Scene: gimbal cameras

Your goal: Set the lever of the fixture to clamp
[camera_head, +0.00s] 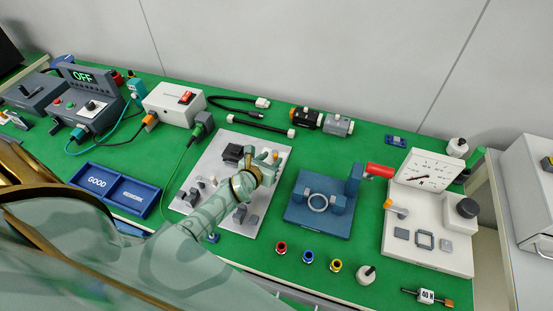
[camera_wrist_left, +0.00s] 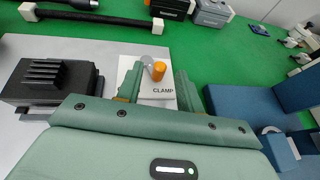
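The fixture is a light grey plate (camera_head: 222,150) with a black ribbed block (camera_wrist_left: 52,78) and several small grey parts. At its far right corner, a white panel (camera_wrist_left: 130,66) marked CLAMP carries an orange knob (camera_wrist_left: 159,70), which seems to be the lever's end, with a grey round piece beside it. My left gripper (camera_head: 264,154) is over this corner. In the left wrist view its fingers (camera_wrist_left: 157,88) stand apart, one on each side of the knob, with no visible contact. The lever's lower part and the rest of the panel's lettering are hidden. My right gripper is not in view.
A blue GOOD tray (camera_head: 115,190) lies left. Cables and a white switch box (camera_head: 174,104) stand behind. Small coloured rings lie in front.

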